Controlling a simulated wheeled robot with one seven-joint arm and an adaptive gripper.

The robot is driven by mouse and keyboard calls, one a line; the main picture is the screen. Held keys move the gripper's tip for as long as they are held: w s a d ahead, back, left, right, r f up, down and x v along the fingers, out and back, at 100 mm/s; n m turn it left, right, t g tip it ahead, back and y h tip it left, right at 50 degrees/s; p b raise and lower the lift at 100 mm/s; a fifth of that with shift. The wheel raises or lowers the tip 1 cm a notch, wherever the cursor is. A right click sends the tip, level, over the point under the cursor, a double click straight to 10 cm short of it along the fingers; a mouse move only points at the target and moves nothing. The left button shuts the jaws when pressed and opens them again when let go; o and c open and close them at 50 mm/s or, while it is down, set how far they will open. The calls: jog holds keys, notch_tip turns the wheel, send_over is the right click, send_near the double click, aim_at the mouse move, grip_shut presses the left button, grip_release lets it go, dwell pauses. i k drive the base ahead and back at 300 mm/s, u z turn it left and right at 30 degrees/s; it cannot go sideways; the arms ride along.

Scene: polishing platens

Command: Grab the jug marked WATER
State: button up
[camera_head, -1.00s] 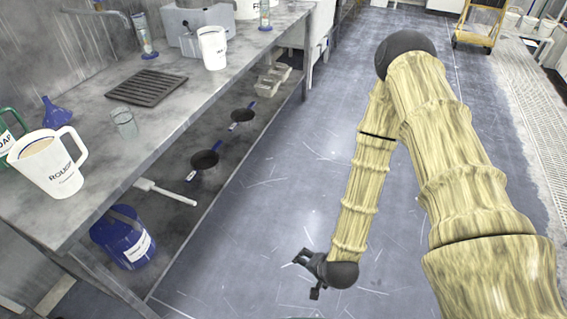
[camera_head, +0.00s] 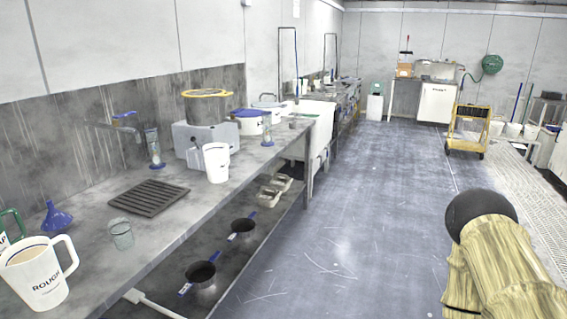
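A white jug (camera_head: 215,163) with a handle stands on the metal bench past the drain grate; I cannot read any marking on it. A larger white jug (camera_head: 38,277) marked ROUGH, with a brownish content, stands at the near left of the bench. A green-handled jug (camera_head: 8,236) is cut off by the left edge, its label mostly hidden. I see no readable WATER label. My gripper is out of view; only part of my arm shows at the lower right.
The bench (camera_head: 178,223) also holds a grate (camera_head: 149,198), a clear beaker (camera_head: 120,233), a blue funnel (camera_head: 56,217) and a grey machine (camera_head: 204,130). Pans (camera_head: 201,276) sit on the lower shelf. The floor (camera_head: 340,220) is open; a yellow cart (camera_head: 466,131) stands far off.

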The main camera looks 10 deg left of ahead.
aim_at(216, 155)
jog(key=z, duration=0.85)
jog(key=i, duration=1.7)
jog(key=u, duration=2.7)
